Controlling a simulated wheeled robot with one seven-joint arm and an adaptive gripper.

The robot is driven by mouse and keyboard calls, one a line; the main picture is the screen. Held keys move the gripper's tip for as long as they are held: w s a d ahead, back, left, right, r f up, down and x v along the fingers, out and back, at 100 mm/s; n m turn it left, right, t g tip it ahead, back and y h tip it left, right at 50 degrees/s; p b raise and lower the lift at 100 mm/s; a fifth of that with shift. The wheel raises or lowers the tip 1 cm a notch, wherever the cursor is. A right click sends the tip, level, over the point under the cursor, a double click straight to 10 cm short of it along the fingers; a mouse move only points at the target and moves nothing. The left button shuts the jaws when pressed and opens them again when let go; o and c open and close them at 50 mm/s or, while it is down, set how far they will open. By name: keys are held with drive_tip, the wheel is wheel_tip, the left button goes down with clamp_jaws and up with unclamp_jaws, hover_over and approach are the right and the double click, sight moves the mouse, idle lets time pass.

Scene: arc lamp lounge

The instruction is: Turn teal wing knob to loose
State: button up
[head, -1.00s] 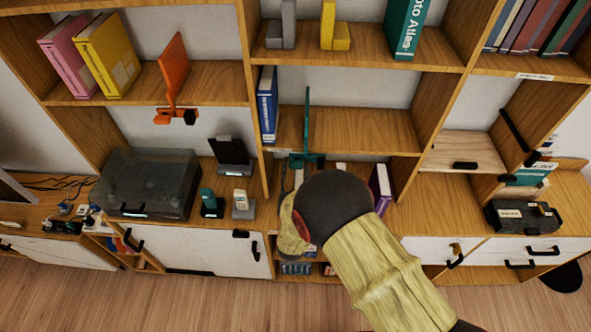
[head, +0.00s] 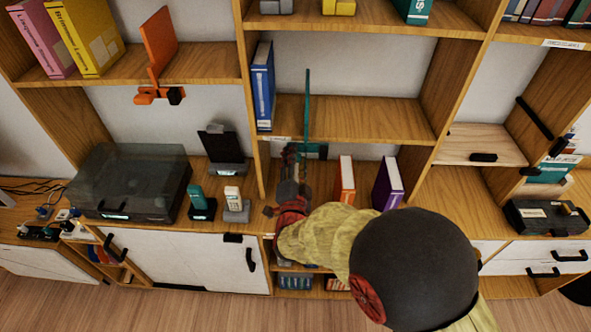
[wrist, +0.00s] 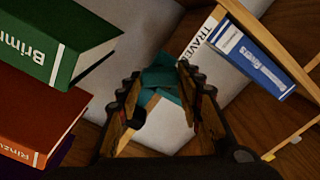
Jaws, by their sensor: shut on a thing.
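A teal upright plate (head: 307,108) stands at the front of the middle shelf. Its teal clamp body (head: 316,152) sits at the shelf's front edge. In the wrist view, the teal wing knob (wrist: 160,80) lies between the fingertips of my gripper (wrist: 160,75). The fingers are closed on it, one on each side. In the head view, my gripper (head: 291,156) reaches up to the clamp from below, and the knob is hidden behind the gripper there.
An orange clamp holder (head: 158,60) sits on the shelf at left. A blue binder (head: 263,85) stands left of the teal plate. Orange (head: 345,180) and purple (head: 387,184) books stand below the shelf, right of my gripper. A dark-lidded turntable (head: 130,182) is at left.

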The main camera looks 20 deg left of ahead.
drive_tip(key=m+b, duration=0.2)
drive_tip(key=b, duration=0.1)
drive_tip(key=f+m+b, duration=0.1)
drive_tip(key=m+b, duration=0.1)
drive_tip(key=b, duration=0.2)
drive_tip(key=m+b, duration=0.1)
drive_tip(key=b, duration=0.1)
drive_tip(key=m+b, duration=0.2)
drive_tip(key=shift+d+r, duration=0.1)
drive_tip(key=shift+r, duration=0.1)
drive_tip(key=shift+b, duration=0.3)
drive_tip(key=o, duration=1.2)
drive_tip(key=shift+r, duration=0.1)
drive_tip(key=shift+c, duration=0.2)
drive_tip(key=v, duration=1.2)
